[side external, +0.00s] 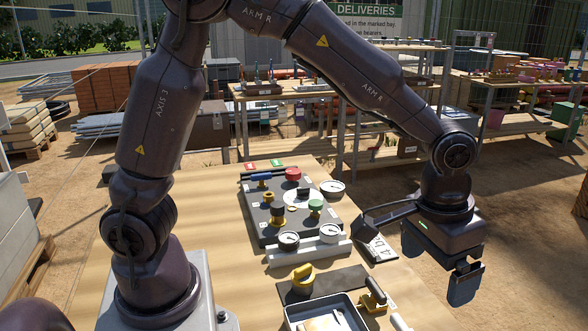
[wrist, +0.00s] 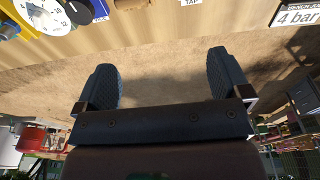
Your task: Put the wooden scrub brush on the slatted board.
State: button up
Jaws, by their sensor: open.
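I cannot make out the wooden scrub brush or the slatted board for certain in either view. A pale wood-coloured piece (side external: 325,322) lies in a grey tray (side external: 292,318) at the bottom of the side external view, cut off by the picture edge. I cannot tell what it is. My gripper (side external: 463,284) hangs pointing down, beyond the right edge of the table. In the wrist view its two dark fingers stand wide apart with nothing between them (wrist: 163,82), above bare sandy ground.
The wooden table (side external: 215,235) carries a grey panel (side external: 262,222) with valves and gauges. A yellow-handled valve (side external: 303,278) and a brass fitting (side external: 374,296) stand by the tray. A "4 bar" sign (side external: 377,248) sits at the right edge near my gripper. The table's left side is clear.

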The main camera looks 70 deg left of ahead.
jog(key=s+a+r+t, duration=0.2)
jog(key=s+a+r, duration=0.3)
jog(key=s+a, duration=0.2)
jog(key=s+a+r+t, duration=0.2)
jog(key=s+a+r, duration=0.4)
jog(key=s, duration=0.4)
jog(key=shift+s+a, duration=0.2)
jog(key=shift+a, duration=0.3)
jog(key=shift+c, duration=0.2)
